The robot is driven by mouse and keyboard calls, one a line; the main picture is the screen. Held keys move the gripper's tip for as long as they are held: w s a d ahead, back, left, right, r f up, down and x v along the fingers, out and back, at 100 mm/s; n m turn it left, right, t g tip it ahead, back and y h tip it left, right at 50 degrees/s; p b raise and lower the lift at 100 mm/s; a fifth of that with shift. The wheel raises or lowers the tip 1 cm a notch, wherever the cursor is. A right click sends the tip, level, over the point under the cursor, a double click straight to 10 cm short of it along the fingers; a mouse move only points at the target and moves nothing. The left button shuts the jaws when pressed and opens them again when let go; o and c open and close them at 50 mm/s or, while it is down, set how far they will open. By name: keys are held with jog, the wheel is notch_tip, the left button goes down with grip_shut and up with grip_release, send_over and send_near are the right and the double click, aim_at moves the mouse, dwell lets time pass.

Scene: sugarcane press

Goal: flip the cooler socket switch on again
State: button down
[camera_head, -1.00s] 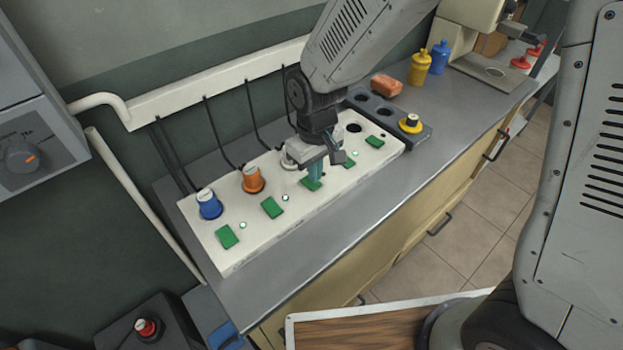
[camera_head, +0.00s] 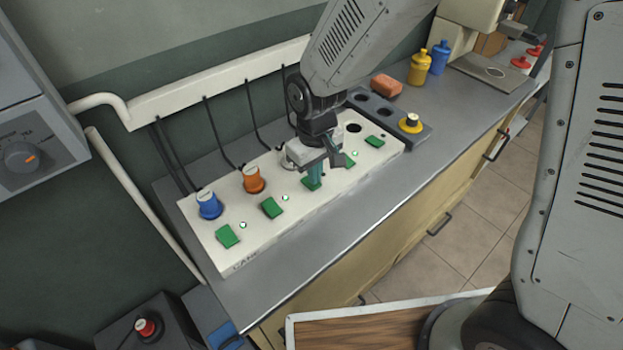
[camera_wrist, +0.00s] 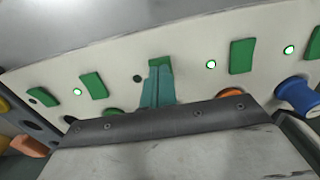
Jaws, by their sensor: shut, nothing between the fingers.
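A white socket board (camera_head: 222,263) lies on the grey counter with a row of green rocker switches. My gripper (camera_head: 314,180) is shut and empty, its teal fingers pointing down at the middle switch (camera_head: 310,185). In the wrist view the fingertips (camera_wrist: 158,75) overlap the lower part of this switch (camera_wrist: 160,61); I cannot tell whether they touch. The small lamp beside it (camera_wrist: 137,78) is dark, while the other visible lamps glow green-white. Which label belongs to this socket is not readable. My gripper partly hides the pale plug (camera_head: 290,160) behind it.
A blue plug (camera_head: 208,205) and an orange plug (camera_head: 253,180) stand in sockets to the left, with black cables behind. A dark grey block with a yellow-based plug (camera_head: 411,124) is to the right. The counter's front strip (camera_head: 330,227) is clear.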

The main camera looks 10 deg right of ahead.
jog(key=shift+f, duration=0.55)
jog(key=shift+r, duration=3.5)
jog(key=shift+s, duration=0.1)
jog(key=s+d+r+m, duration=0.3)
jog(key=s+d+r, duration=0.4)
jog(key=s+d, duration=0.2)
jog(key=s+d+r+m+t, duration=0.1)
jog(key=s+d+r+m, duration=0.2)
jog(key=s+d+r, duration=0.5)
jog(key=s+d, duration=0.2)
jog(key=d, duration=0.2)
jog(key=shift+s+r+m, duration=0.15)
jog(key=shift+r+m, duration=0.15)
jog(key=shift+m, duration=0.1)
